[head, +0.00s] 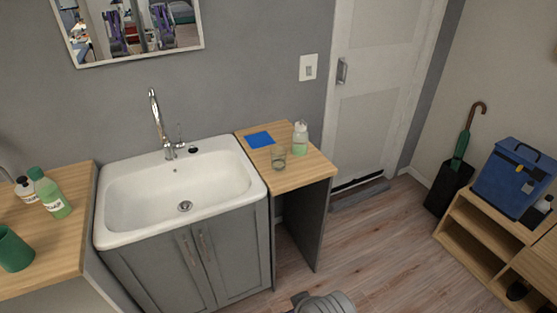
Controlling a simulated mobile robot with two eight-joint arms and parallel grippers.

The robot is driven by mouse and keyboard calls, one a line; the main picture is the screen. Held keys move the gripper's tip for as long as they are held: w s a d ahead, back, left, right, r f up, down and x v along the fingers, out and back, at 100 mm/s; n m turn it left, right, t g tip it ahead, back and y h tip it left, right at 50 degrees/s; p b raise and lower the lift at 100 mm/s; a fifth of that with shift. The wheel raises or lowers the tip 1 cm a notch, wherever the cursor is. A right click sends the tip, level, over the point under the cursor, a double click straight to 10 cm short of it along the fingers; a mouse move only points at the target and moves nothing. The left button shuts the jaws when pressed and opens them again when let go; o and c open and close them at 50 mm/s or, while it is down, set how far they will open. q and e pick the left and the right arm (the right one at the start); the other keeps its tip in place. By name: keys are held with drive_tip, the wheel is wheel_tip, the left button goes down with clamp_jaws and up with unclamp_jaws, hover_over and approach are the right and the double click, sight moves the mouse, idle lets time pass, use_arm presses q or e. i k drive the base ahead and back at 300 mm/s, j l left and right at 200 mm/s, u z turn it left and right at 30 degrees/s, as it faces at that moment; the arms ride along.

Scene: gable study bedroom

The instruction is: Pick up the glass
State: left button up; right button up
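A small clear glass (279,157) stands on the wooden top of a narrow side counter (290,181), right of the sink. A blue square (260,139) lies flat behind it to the left. A soap bottle (300,138) with pale green liquid and a white top stands behind it to the right, close by. Neither of my grippers can be made out in the head view. A grey rounded piece at the bottom edge looks like a part of me, well below and in front of the glass.
A white sink (130,211) with a tall tap (161,124) is left of the side counter. Bottles (53,194) and a green cup (14,250) stand on the left counter. A wooden shelf (482,228) with a blue box (512,177) is at right. Floor between is clear.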

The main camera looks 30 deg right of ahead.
sight(278, 153)
drive_tip(key=i+z, duration=0.15)
drive_tip(key=i, duration=0.8)
